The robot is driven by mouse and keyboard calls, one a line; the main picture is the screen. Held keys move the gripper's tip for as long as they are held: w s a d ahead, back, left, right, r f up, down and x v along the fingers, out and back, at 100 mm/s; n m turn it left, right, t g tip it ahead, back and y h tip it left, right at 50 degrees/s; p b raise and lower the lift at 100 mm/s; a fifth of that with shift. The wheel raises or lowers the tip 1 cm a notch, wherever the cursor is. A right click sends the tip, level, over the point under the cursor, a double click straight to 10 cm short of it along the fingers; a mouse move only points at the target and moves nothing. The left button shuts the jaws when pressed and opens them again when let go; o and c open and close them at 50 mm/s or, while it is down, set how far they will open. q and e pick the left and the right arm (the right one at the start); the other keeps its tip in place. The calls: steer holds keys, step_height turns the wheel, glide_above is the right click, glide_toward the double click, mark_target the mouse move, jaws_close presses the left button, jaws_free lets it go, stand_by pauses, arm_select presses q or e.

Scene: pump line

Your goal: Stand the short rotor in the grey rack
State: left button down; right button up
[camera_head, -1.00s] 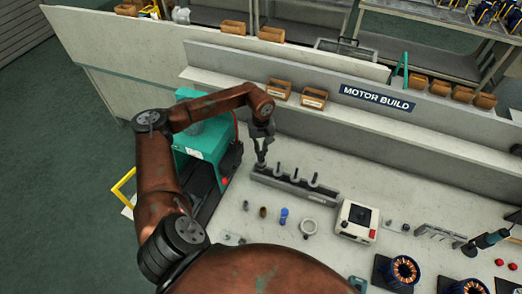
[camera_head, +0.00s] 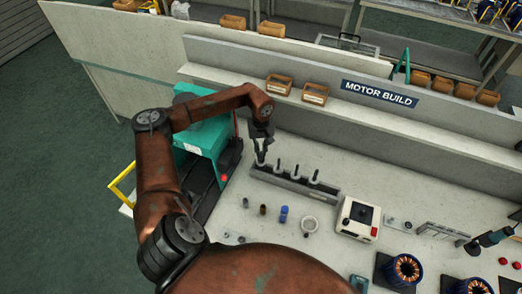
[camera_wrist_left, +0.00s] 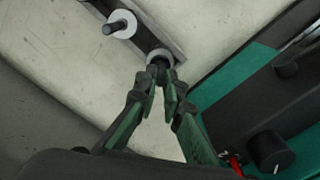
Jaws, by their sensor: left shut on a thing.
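The grey rack (camera_head: 328,196) is a long narrow block on the bench, with a few grey rotors (camera_head: 297,173) standing upright in it. My left gripper (camera_head: 261,157) points down at the rack's left end. It is shut on a small grey rotor, taken to be the short rotor (camera_wrist_left: 158,57), most of which the fingers hide. In the left wrist view the fingertips (camera_wrist_left: 160,74) close around it right over the end of the rack (camera_wrist_left: 154,36), beside a standing rotor (camera_wrist_left: 118,26). Whether it is fully seated, I cannot tell. My right gripper is out of view.
A teal and black machine (camera_head: 208,140) stands close left of the rack. A low wall (camera_head: 400,135) with brown bins runs behind.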

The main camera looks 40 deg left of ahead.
arm_select(q)
steer(key=shift+f+b, duration=0.35)
steer(key=shift+f, duration=0.1)
steer(key=c, duration=2)
jaws_free()
steer(key=shift+o, duration=1.3)
steer(key=shift+r, duration=0.1)
steer(key=shift+r+p, duration=1.15)
steer(key=shift+r, duration=1.8)
